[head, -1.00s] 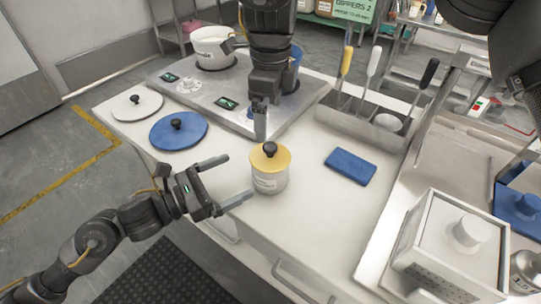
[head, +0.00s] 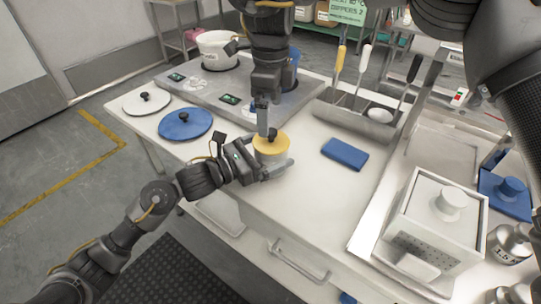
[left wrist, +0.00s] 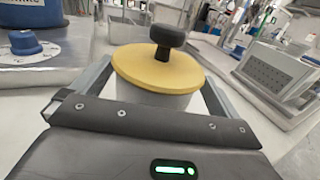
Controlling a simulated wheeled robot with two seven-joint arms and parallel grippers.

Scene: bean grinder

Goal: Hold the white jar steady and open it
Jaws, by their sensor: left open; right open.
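The white jar (head: 268,160) stands on the white counter with its yellow lid (head: 270,147) on, a black knob (head: 272,133) on top. My left gripper (head: 270,164) is low at the jar, its open fingers on either side of the body. The left wrist view shows the jar body (left wrist: 150,96) between the two fingers, below the yellow lid (left wrist: 160,72); I cannot tell whether they touch it.
A blue cloth (head: 345,153) lies right of the jar. Blue (head: 184,124) and white (head: 146,102) lids lie to the left. The stove (head: 230,92) and a white pot (head: 214,50) are behind. A utensil holder (head: 355,112) and white box (head: 435,220) stand right.

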